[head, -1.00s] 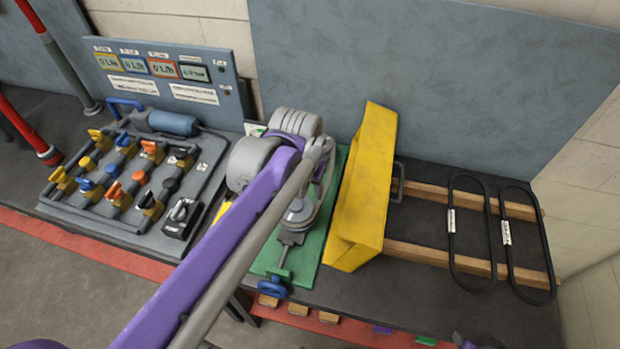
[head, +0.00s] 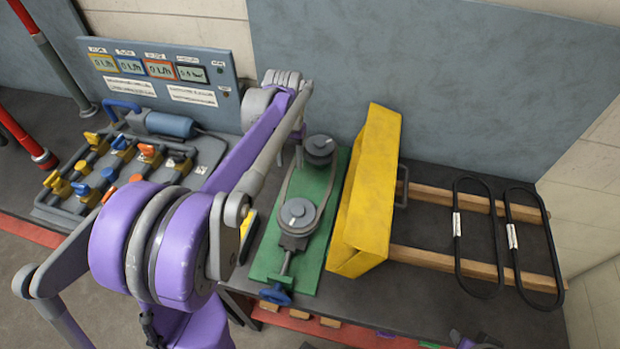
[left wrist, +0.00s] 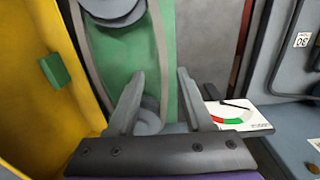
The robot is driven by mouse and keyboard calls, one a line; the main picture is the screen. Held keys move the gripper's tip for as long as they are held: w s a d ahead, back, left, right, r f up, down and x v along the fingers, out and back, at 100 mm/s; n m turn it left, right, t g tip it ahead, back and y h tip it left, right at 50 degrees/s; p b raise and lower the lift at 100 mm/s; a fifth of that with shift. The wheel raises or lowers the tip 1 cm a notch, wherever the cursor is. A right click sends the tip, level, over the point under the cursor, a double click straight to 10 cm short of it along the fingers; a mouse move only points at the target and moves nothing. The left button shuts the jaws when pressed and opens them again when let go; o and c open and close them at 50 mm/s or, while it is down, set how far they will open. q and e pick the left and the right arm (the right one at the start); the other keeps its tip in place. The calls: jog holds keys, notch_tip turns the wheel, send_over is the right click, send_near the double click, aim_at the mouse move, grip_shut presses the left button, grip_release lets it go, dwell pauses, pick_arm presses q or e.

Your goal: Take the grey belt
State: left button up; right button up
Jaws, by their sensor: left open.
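The grey belt (head: 287,185) runs around the upper pulley (head: 320,148) and the lower pulley (head: 298,213) on the green plate (head: 268,262). In the left wrist view, two belt strands show. One strand (left wrist: 160,50) runs down between my open left gripper's fingertips (left wrist: 160,74); the other passes to the left of both fingers. I cannot tell if the fingers touch the belt. In the head view, my left gripper is hard to make out behind its arm. A small grey and purple part at the bottom edge may be my right gripper; its jaws are unclear.
A yellow guard (head: 372,190) stands just right of the green plate. Two black belts (head: 458,240) lie across wooden rails (head: 440,260). A blue handwheel (head: 276,295) is at the plate's front. A valve panel is at left. In the wrist view, a gauge card (left wrist: 238,116) lies right of the fingers.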

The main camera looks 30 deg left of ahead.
aim_at(291, 174)
pick_arm(q)
jog(key=f, duration=0.4)
jog(key=shift+w+a+f, duration=0.1)
jog(key=shift+w+f, duration=0.1)
jog(key=shift+c, duration=0.3)
grip_shut()
